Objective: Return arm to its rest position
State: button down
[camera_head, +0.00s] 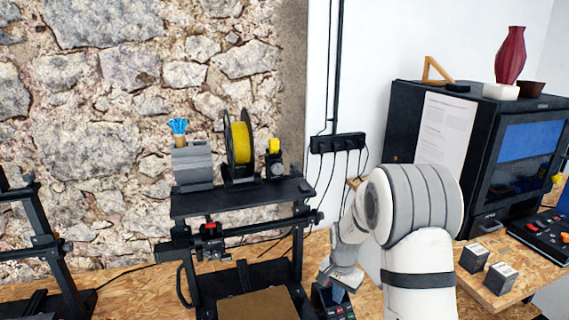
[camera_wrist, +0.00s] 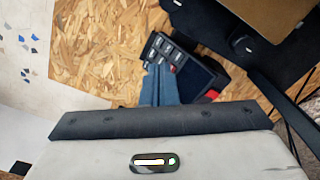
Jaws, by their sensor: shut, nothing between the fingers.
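My arm (camera_head: 412,235) is white with grey bands. It is bent in front of the table, right of the middle printer, in the head view. My gripper (camera_wrist: 160,72) shows in the wrist view as two blue-grey fingers closed together, with nothing between them. It points down over the table, and its tips overlap a black control box (camera_wrist: 203,73) with keys and a screen. I cannot tell the gap between the tips and the box. In the head view the control box (camera_head: 338,310) is partly hidden below the gripper.
A 3D printer (camera_head: 246,211) with a yellow spool (camera_head: 240,143) on its top shelf stands left of my arm. A black enclosed machine (camera_head: 465,155) stands to the right, carrying a red vase (camera_head: 510,57). Two small dark boxes (camera_head: 487,268) sit on the right-hand tabletop.

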jog(key=s+r+n+t, duration=0.2)
jog(key=s+r+n, duration=0.2)
jog(key=s+r, duration=1)
jog(key=s+r+n+b, duration=0.1)
jog(key=s+r+n, duration=0.1)
jog(key=s, duration=0.5)
jog(key=s+r+n+t, duration=0.1)
jog(key=s+r+n, duration=0.1)
jog(key=s, duration=0.5)
jog(key=shift+r+b, duration=0.25)
jog(key=shift+b, duration=0.1)
